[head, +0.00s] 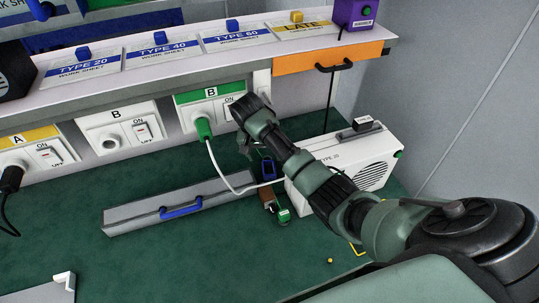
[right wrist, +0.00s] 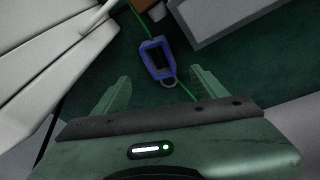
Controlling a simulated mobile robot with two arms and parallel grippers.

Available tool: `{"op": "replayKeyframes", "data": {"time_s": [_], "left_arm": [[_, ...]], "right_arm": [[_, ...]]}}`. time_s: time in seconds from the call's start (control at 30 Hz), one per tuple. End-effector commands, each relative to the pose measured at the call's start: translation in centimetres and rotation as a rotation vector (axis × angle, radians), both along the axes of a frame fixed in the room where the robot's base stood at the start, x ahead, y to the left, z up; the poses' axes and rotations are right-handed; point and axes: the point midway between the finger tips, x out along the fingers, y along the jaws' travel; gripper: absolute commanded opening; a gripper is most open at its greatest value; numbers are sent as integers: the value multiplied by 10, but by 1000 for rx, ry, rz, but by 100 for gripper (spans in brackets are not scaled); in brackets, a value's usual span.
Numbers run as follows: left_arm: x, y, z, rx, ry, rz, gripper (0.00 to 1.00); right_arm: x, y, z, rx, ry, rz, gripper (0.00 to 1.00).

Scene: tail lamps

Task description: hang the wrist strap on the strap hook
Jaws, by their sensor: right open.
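The wrist strap (head: 268,169) is a dark blue loop, right of my right gripper (head: 246,144) in the head view. The gripper is open and empty, with no visible contact. I cannot clearly identify the strap hook in either view. My left gripper is out of view.
A white TYPE 20 box (head: 375,165) stands right of the strap. A grey case with a blue handle (head: 140,212) lies to the left on the green mat (head: 235,262). A white cable (head: 222,178) runs from the green plug (head: 204,128) past the strap. A shelf overhangs behind.

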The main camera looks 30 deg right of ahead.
Motion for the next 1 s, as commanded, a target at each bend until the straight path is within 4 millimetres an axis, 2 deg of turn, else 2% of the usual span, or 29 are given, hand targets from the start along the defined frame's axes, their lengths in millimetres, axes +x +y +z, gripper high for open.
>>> {"op": "replayKeyframes", "data": {"time_s": [0.17, 0.47, 0.73, 1.0], "left_arm": [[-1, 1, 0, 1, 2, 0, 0], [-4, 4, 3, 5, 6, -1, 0], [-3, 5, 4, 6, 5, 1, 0], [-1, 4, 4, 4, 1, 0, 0]], "right_arm": [[0, -1, -5, 0, 4, 0, 72], [5, -10, -35, 0, 3, -1, 72], [12, -20, -69, -1, 2, -1, 72], [12, -21, -75, 0, 0, 0, 72]]}}
